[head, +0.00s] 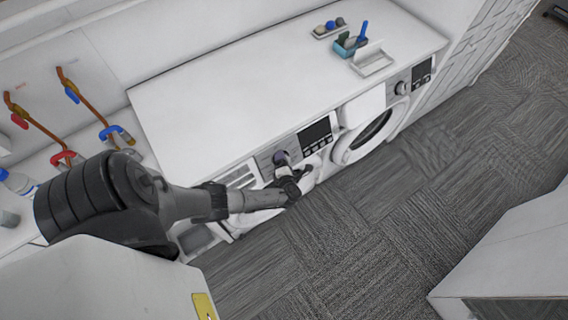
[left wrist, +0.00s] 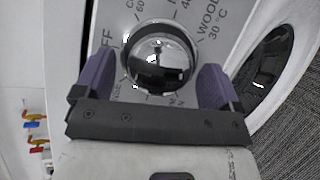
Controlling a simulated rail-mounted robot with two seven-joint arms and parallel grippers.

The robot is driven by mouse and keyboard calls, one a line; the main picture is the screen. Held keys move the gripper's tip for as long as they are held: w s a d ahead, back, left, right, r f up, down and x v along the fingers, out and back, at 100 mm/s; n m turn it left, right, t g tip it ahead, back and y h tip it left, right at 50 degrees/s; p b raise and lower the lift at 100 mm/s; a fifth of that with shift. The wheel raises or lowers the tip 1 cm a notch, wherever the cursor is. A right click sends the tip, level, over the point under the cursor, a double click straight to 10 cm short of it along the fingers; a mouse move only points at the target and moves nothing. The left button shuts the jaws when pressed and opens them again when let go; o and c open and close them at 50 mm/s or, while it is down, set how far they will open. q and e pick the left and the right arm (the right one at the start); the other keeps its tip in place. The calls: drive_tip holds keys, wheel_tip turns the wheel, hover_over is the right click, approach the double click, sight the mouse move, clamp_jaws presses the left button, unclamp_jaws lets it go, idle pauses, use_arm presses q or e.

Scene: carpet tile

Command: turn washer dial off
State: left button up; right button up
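The washer dial (left wrist: 160,58) is a round, shiny chrome knob on the light control panel of the left washer (head: 304,182). Printed labels ring it, with "WOOL", "30 °C" and part of "OFF" readable in the left wrist view. My left gripper (left wrist: 158,84) is open, with one purple-padded finger on each side of the dial; I cannot tell whether they touch it. In the head view my left gripper (head: 284,166) is at the panel and hides most of the dial. My right gripper is not in view.
A second machine (head: 370,134) stands to the right under the same white counter (head: 270,75). A blue caddy (head: 346,49) and a white tray (head: 374,66) sit on the counter. Red and blue valves (head: 66,158) are at left. The carpet (head: 420,180) in front is clear.

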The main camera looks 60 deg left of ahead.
use_arm(q)
drive_tip(key=v, duration=1.4)
drive_tip(key=shift+b, duration=0.3)
drive_tip(key=shift+a, duration=0.1)
